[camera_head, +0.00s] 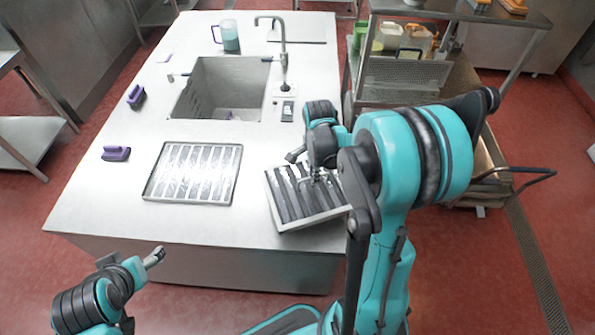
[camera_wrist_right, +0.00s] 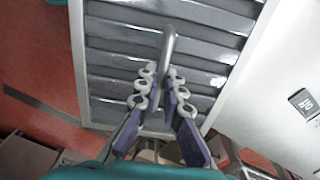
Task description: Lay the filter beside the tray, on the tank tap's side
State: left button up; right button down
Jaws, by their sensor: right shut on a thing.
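The filter (camera_head: 290,207), a pale-framed panel of dark slats, is at the counter's right front, turned at an angle, to the right of the tray. In the right wrist view its slats (camera_wrist_right: 115,58) and bar handle fill the upper part. My right gripper (camera_head: 315,177) is over the filter, shut on its handle; its fingers also show in the right wrist view (camera_wrist_right: 160,88). I cannot tell whether the filter touches the counter. The tray (camera_head: 148,190) lies flat at the front middle, with light slatted strips inside. My left gripper (camera_head: 154,257) is apart, off the counter's front; its opening is unclear.
The sink tank (camera_head: 217,92) lies behind the tray, with the tap (camera_head: 284,62) at its right. Two purple-handled items (camera_head: 117,153) (camera_head: 136,96) lie at left. A loaded cart (camera_head: 400,72) stands right of the counter.

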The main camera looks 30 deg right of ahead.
aim_at(300, 160)
jog(key=w+f, duration=0.2)
jog(key=w, duration=0.1)
jog(key=w+f+b, duration=0.1)
jog(key=w+f, duration=0.1)
jog(key=w, duration=0.2)
jog(key=w+d+f+b, duration=0.1)
jog(key=w+f, duration=0.1)
jog(key=w, duration=0.1)
jog(key=shift+w+f, duration=0.25)
jog(key=shift+w, duration=0.05)
notch_tip(300, 160, down, 4)
jog(key=shift+f+b, duration=0.1)
jog(key=shift+b, duration=0.65)
jog(key=shift+s, duration=0.1)
jog(key=c, duration=2.1)
grip_release()
jog(key=o, duration=0.4)
